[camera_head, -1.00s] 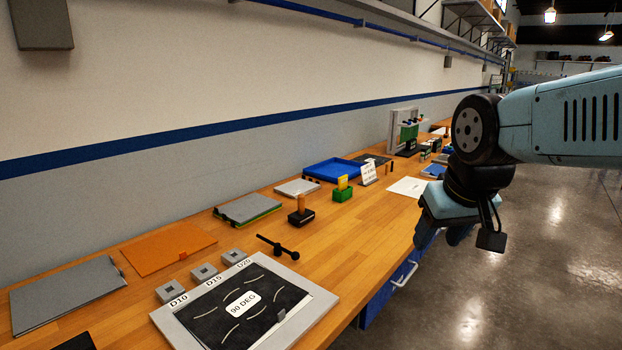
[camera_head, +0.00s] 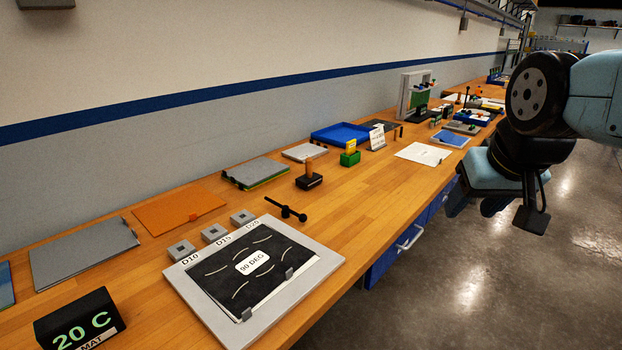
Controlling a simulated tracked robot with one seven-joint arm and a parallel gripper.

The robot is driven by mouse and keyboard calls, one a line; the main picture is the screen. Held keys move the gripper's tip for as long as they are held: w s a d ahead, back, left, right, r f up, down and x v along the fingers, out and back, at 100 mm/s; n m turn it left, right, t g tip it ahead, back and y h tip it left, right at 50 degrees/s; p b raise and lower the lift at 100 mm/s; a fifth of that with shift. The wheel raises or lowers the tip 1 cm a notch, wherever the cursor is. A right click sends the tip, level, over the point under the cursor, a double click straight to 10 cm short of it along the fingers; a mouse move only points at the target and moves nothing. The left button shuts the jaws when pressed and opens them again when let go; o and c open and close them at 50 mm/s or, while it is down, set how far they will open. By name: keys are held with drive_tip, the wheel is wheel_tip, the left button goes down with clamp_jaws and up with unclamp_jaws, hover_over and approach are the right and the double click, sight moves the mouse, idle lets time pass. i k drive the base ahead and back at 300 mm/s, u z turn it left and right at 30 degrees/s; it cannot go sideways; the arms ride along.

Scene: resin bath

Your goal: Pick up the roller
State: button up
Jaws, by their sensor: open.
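A black T-shaped tool (camera_head: 286,209) lies on the wooden bench just behind the grey-framed 90 DEG panel; it may be the roller. A black block with an upright orange handle (camera_head: 309,177) stands further back. I cannot tell for certain which of these is the roller. My gripper (camera_head: 475,205) hangs at the right, beyond the bench's front edge in the picture, pointing down and well apart from both. It is open and looks empty; its fingertips are small and partly dark.
The 90 DEG panel (camera_head: 328,261) lies at the front, with small grey blocks (camera_head: 214,233) behind it. A black 20 C box (camera_head: 80,322) stands front left. An orange sheet (camera_head: 180,210), a blue tray (camera_head: 340,134) and a green box (camera_head: 350,157) stand along the bench. Bare wood lies mid-bench.

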sight(309, 180)
drive_tip(key=z, duration=0.3)
drive_tip(key=i, duration=1.25)
drive_tip(key=u, duration=0.35)
